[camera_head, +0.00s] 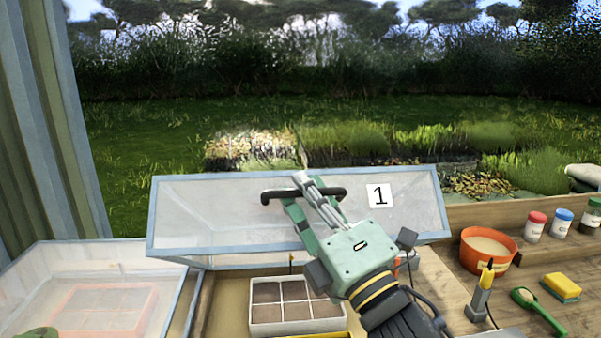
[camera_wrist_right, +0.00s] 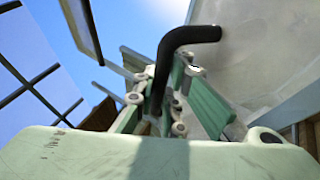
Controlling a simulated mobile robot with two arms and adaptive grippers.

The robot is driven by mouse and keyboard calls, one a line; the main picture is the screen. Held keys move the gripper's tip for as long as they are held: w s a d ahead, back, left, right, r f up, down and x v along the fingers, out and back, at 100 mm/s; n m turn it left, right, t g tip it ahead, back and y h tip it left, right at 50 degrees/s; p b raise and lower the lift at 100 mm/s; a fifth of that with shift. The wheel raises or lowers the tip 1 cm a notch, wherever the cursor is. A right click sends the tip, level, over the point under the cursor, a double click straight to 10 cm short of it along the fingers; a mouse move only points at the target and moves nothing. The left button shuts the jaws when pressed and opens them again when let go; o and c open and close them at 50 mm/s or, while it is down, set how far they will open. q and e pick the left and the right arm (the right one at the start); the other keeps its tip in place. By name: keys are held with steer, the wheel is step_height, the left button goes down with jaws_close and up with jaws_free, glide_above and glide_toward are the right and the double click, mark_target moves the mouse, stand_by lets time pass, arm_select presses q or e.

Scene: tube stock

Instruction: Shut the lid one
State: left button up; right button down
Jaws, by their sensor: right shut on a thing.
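The lid marked 1 (camera_head: 225,215) is a clear panel with a pale blue frame, raised and tilted open above its box. Its black bar handle (camera_head: 333,194) is on the panel's outer face, left of the number label. My right gripper (camera_head: 303,190) is shut on this handle. In the right wrist view the black handle (camera_wrist_right: 190,36) runs between the fingers of the gripper (camera_wrist_right: 168,85), with the pale panel (camera_wrist_right: 260,50) beside it. Under the lid, the open box holds a white seed tray (camera_head: 295,328) with several soil cells. My left gripper is not in view.
A second clear lid (camera_head: 95,258) lies at the left over a reddish tray. On the wooden bench at the right are an orange bowl (camera_head: 487,249), a yellow sponge (camera_head: 562,287), a green scoop (camera_head: 540,311), an upright yellow-and-grey tool (camera_head: 481,295) and several jars (camera_head: 535,226).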

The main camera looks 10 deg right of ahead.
arm_select(q)
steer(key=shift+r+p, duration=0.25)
steer(key=shift+p, duration=0.3)
arm_select(e)
steer(key=s+f, duration=0.8)
steer(key=f, duration=0.1)
steer(key=shift+s, duration=0.1)
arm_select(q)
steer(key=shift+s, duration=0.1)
